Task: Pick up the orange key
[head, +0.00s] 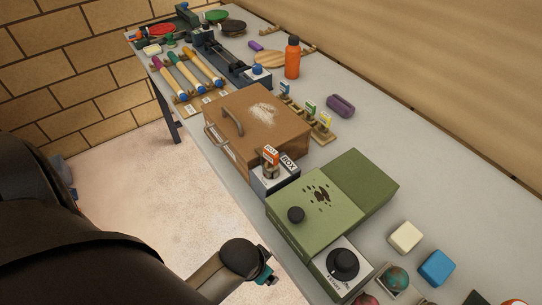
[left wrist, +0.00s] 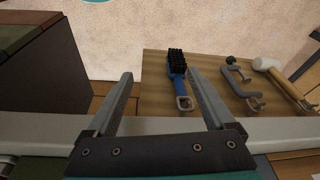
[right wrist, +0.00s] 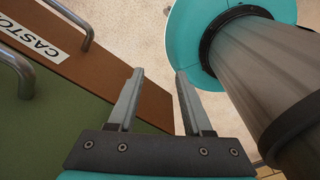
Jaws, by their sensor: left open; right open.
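The likely orange key is a piece with an orange-red tag (head: 270,153) standing in the top of a small grey box marked BOX (head: 274,179), at the front of the bench. Blue, green (head: 310,108) and yellow (head: 326,120) tags stand in a wooden rack behind it. My left gripper (left wrist: 158,92) is open and empty in the left wrist view; a blue-handled brush (left wrist: 179,82) lies beyond its fingers. My right gripper (right wrist: 158,88) is open and empty in the right wrist view. Neither wrist view shows the orange key.
A brown case (head: 240,138) stands left of the grey box, and a green box with a knob (head: 318,213) stands to its right. An orange bottle (head: 292,58) stands farther back. A clamp (left wrist: 238,82) and mallet (left wrist: 285,80) lie beside the brush.

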